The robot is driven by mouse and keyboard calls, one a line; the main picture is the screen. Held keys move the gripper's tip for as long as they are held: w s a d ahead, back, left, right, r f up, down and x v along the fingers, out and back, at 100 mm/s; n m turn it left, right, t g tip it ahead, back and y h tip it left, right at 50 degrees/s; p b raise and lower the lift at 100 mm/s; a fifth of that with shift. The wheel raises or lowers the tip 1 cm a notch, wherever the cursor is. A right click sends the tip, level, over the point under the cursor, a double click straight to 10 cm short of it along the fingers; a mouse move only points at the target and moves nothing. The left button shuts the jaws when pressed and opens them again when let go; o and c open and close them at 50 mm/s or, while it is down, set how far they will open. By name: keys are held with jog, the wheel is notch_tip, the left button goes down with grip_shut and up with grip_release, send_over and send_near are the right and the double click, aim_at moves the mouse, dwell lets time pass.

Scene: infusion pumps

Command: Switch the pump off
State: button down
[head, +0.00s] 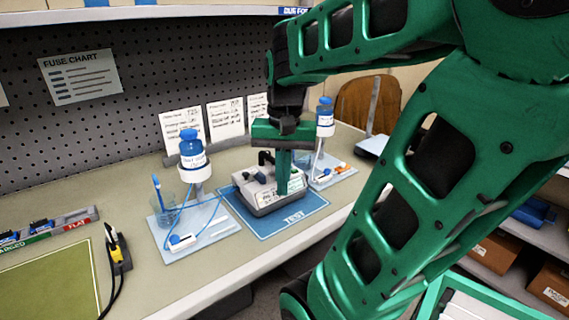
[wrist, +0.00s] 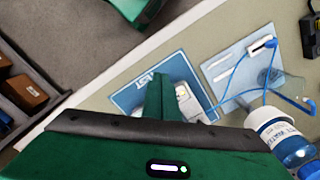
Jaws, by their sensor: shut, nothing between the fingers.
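The pump (head: 262,192) is a grey and white box on the blue mat marked TEST (head: 292,217). A black part stands on its top left, and a label faces the front. My gripper (head: 284,190) is shut and empty, pointing down at the right part of the pump's top. Its green fingers hide part of the pump, and I cannot tell whether they touch it. In the wrist view the pump (wrist: 185,101) shows partly behind the green finger (wrist: 160,85). The pump's switch cannot be made out.
Left of the pump, a blue-capped bottle (head: 190,148) stands over a pale tray (head: 215,228) with blue tubing and a glass. Another bottle (head: 325,118) stands close at the right. Cards (head: 226,117) stand behind. A yellow-black plug (head: 117,247) lies further left.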

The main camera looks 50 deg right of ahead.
jog(key=w+d+r+m, duration=0.8)
jog(key=d+r+m, duration=0.1)
jog(key=d, duration=0.3)
jog(key=shift+w+r+m, duration=0.25)
jog(key=shift+r+m, duration=0.05)
jog(key=shift+r, duration=0.45)
jog(key=shift+f, duration=0.15)
send_near(271, 174)
jog(key=s+f, duration=0.1)
jog(key=f, duration=0.1)
jog(key=s+d+f, duration=0.1)
jog(key=f, duration=0.1)
jog(key=s+d+f, duration=0.1)
jog(key=s+f, duration=0.1)
jog(key=shift+d, duration=0.1)
jog(key=shift+r, duration=0.1)
